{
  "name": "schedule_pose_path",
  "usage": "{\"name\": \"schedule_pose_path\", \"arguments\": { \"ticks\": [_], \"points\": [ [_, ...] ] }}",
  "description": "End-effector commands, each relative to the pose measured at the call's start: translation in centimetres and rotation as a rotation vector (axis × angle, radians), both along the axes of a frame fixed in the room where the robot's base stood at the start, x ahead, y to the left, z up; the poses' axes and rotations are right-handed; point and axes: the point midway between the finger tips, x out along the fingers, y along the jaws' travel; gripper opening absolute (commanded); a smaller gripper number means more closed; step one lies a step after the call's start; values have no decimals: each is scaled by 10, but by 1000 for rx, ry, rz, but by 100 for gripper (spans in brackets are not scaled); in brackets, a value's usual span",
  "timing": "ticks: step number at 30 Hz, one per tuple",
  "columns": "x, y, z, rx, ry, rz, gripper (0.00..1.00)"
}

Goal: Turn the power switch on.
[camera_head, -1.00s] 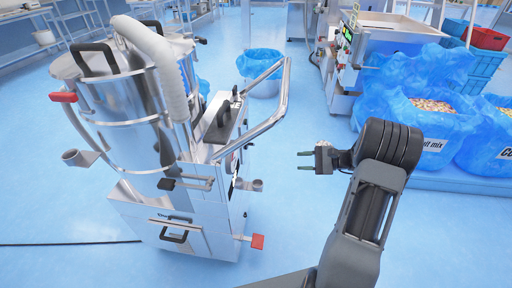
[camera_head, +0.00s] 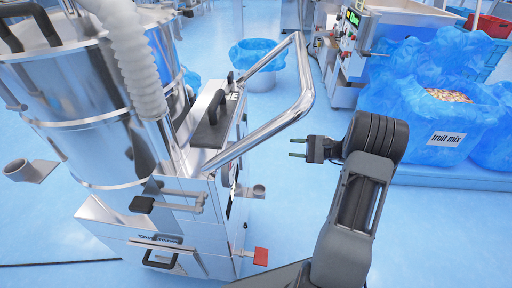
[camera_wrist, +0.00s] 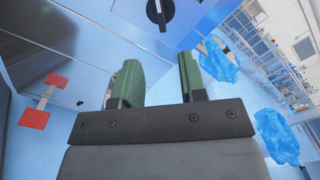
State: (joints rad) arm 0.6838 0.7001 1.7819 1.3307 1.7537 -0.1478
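A black rotary switch (camera_wrist: 160,10) sits on a silver plate at the top edge of the wrist view, partly cut off. The plate is on the side of the steel vacuum machine (camera_head: 190,228), which stands left of my arm in the head view. In the head view the switch itself cannot be made out, as that side is seen at a steep angle. My gripper (camera_head: 296,148) is open and empty, to the right of the machine and apart from it. Its two green fingers also show in the wrist view (camera_wrist: 160,80), below the switch in the picture.
A bent steel handlebar (camera_head: 300,85) juts from the machine towards my gripper. A red pedal (camera_head: 261,256) sticks out low on the machine. A blue-lined bin (camera_head: 256,58) stands behind. Blue-lined fruit mix crates (camera_head: 440,110) are at right. The floor between is clear.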

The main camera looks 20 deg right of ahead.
Motion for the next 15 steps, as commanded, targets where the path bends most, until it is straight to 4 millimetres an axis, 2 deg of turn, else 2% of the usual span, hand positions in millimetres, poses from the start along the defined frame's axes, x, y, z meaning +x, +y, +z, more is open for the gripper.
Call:
{"name": "schedule_pose_path", "arguments": {
  "ticks": [5, 15],
  "points": [
    [6, 13, -6, 0, -1, -4, 38],
    [30, 70, -6, -1, -1, -11, 38]
  ]
}}
